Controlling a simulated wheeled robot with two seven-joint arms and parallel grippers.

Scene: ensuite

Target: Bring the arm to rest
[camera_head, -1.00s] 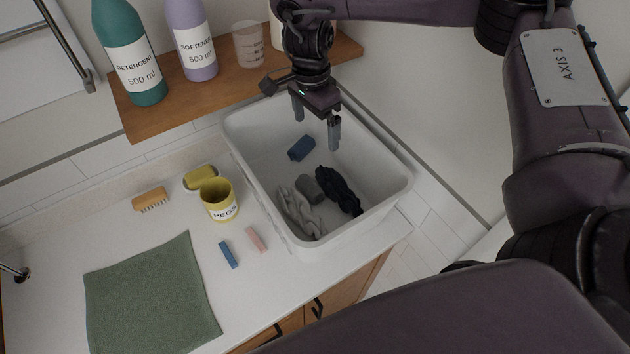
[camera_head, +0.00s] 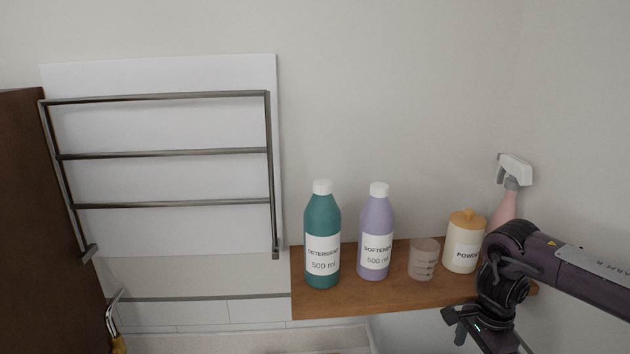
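My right arm comes in from the right edge. Its wrist (camera_head: 503,290) hangs in front of the right end of the wooden shelf (camera_head: 385,293). The fingers of this gripper are cut off by the bottom edge, so its opening does not show. My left arm and gripper are out of view.
On the shelf stand a teal detergent bottle (camera_head: 321,240), a purple softener bottle (camera_head: 376,235), a clear measuring cup (camera_head: 423,260), a powder jar (camera_head: 463,243) and a pink spray bottle (camera_head: 506,208), close to my arm. A metal towel rail (camera_head: 165,154) is at left.

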